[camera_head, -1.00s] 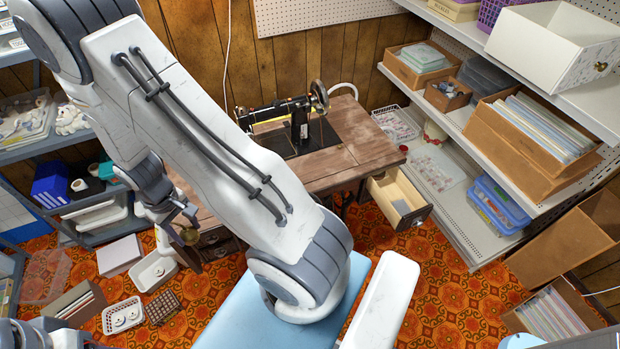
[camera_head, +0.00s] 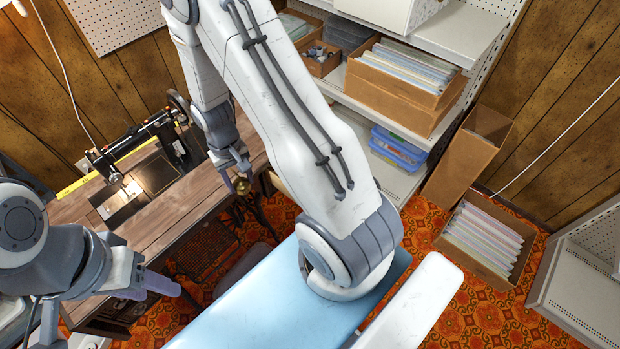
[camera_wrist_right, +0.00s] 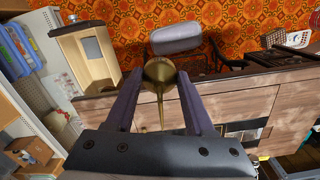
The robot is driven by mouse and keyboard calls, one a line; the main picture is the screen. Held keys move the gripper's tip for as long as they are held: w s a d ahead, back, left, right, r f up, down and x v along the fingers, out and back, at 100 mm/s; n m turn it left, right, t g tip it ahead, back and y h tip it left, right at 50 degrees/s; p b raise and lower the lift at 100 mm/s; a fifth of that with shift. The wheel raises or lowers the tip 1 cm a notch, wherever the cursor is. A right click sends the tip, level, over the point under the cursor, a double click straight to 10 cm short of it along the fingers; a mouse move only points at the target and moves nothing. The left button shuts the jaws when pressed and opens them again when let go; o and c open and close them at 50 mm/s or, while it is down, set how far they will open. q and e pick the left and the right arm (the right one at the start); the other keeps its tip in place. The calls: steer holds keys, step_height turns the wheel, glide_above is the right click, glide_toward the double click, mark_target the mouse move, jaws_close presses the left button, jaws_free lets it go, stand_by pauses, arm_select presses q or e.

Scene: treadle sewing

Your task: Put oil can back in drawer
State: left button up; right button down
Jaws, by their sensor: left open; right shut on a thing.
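The brass oil can (camera_head: 242,187) is held by my right gripper (camera_head: 238,170) near the front right edge of the sewing table (camera_head: 165,215). In the right wrist view the can's round base (camera_wrist_right: 158,70) and thin spout lie between the two fingers. The open drawer (camera_wrist_right: 84,58) shows there to the left of the can, apart from it, with a small grey item inside. In the head view my right arm hides most of the drawer.
A black sewing machine (camera_head: 150,150) stands on the table. A light blue padded surface (camera_head: 270,300) lies in front. Shelves with boxes (camera_head: 410,75) and a floor box of folders (camera_head: 485,235) stand at right. A grey stool seat (camera_wrist_right: 176,38) is near the table.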

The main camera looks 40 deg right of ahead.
steer(key=s+d+f+m+b, duration=0.1)
steer(key=d+f+m+b, duration=0.75)
steer(key=d+m, duration=0.6)
steer(key=d+f+m+b, duration=0.85)
steer(key=d+m, duration=0.45)
steer(key=m, duration=0.3)
steer(key=shift+t, duration=0.3)
steer(key=w+a+f, duration=0.1)
steer(key=w+f, duration=0.1)
steer(key=w, duration=0.1)
steer(key=w+a+f+p, duration=0.1)
steer(key=w+a+f, duration=0.1)
steer(key=w, duration=0.1)
steer(key=w+a+f, duration=0.1)
steer(key=w+f, duration=0.1)
steer(key=w, duration=0.1)
steer(key=shift+a+f, duration=0.25)
steer(key=shift+a, duration=0.05)
steer(key=shift+w+f, duration=0.15)
steer(key=shift+f, duration=0.05)
step_height(320, 180, down, 4)
steer(key=shift+r+p, duration=0.15)
steer(key=shift+p, duration=0.25)
